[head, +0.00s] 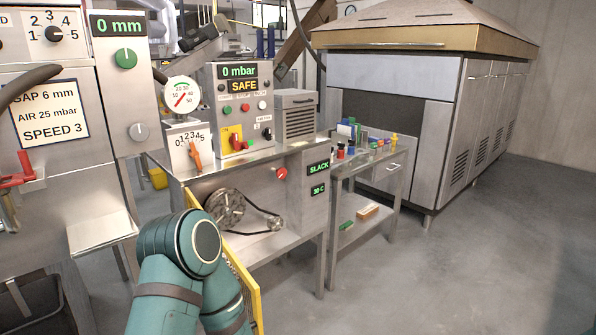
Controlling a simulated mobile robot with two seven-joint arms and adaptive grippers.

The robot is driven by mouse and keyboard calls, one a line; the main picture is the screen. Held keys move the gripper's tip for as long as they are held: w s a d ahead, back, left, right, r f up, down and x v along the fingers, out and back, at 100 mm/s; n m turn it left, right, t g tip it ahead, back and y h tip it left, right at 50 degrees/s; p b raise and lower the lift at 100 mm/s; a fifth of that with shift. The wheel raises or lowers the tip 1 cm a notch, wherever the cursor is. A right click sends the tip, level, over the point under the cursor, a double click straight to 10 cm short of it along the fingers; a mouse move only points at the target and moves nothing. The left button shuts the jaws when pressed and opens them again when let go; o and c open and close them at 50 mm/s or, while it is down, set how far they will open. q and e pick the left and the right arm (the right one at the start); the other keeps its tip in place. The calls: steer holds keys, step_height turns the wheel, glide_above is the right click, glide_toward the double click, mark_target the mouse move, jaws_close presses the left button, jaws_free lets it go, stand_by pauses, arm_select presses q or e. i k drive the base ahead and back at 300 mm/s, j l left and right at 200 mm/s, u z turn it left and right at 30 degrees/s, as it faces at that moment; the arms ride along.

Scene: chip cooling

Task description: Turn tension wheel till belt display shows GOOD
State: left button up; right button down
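The belt display (318,168) on the front of the steel machine reads SLACK in green. A small display below it (318,189) reads about 30 C. A round red knob (281,173) sits on the front panel left of the display; I cannot tell if it is the tension wheel. A large metal pulley (225,207) with a dark belt (262,211) shows in the open front of the machine. My teal arm rises from the bottom and covers part of this area. Neither gripper can be made out.
A yellow-edged panel (256,299) stands beside my arm, partly hidden. The control box (238,105) above reads 0 mbar and SAFE. A side table (370,160) with small coloured items stands to the right. A large steel oven-like unit (445,110) is behind. Floor at right is clear.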

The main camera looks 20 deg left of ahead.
mark_target(281, 173)
steer(key=i+l+z, duration=0.2)
steer(key=i+z, duration=0.2)
steer(key=i, duration=0.15)
steer(key=i+z, duration=0.45)
steer(key=i+u, duration=0.45)
steer(key=i, duration=0.15)
steer(key=i+l+u, duration=0.25)
steer(key=i+u, duration=0.25)
steer(key=i, duration=0.1)
